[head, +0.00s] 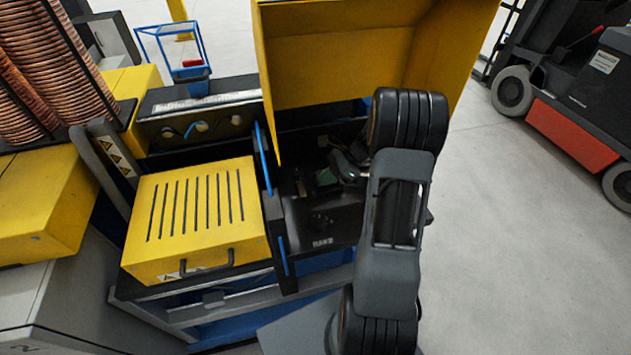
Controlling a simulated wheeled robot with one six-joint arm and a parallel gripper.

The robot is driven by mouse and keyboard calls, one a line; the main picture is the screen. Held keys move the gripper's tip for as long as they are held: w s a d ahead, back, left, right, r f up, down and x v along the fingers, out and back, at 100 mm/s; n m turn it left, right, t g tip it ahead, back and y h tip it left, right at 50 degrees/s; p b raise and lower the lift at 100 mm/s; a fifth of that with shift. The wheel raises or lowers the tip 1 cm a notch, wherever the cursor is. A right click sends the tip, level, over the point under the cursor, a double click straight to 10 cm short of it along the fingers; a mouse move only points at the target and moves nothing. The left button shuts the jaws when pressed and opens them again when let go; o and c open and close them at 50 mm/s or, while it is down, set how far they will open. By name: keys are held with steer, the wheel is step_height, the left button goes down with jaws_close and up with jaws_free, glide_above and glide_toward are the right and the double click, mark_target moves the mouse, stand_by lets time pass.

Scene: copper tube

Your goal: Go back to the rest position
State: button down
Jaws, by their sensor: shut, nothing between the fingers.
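My arm rises from the lower middle of the head view and bends over into the machine's dark open bay (318,215). My gripper (340,172) is inside that bay, under the raised yellow cover (345,60). It is shut and I see nothing held in it. The gripper is small and dark here, and partly hidden by my own arm. A small greenish part (326,177) shows right beside the fingertips; I cannot tell whether they touch. No copper tube is clear in the bay.
A closed yellow slotted cover (200,215) with a handle is left of the bay, past a thin blue-edged panel (265,165). Copper coils (50,65) stand at the upper left. A forklift (575,110) is at the right. The grey floor (520,250) between is clear.

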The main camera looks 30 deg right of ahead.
steer(key=b+v, duration=0.1)
steer(key=v, duration=0.7)
steer(key=shift+d+r, duration=0.2)
steer(key=shift+r, duration=0.2)
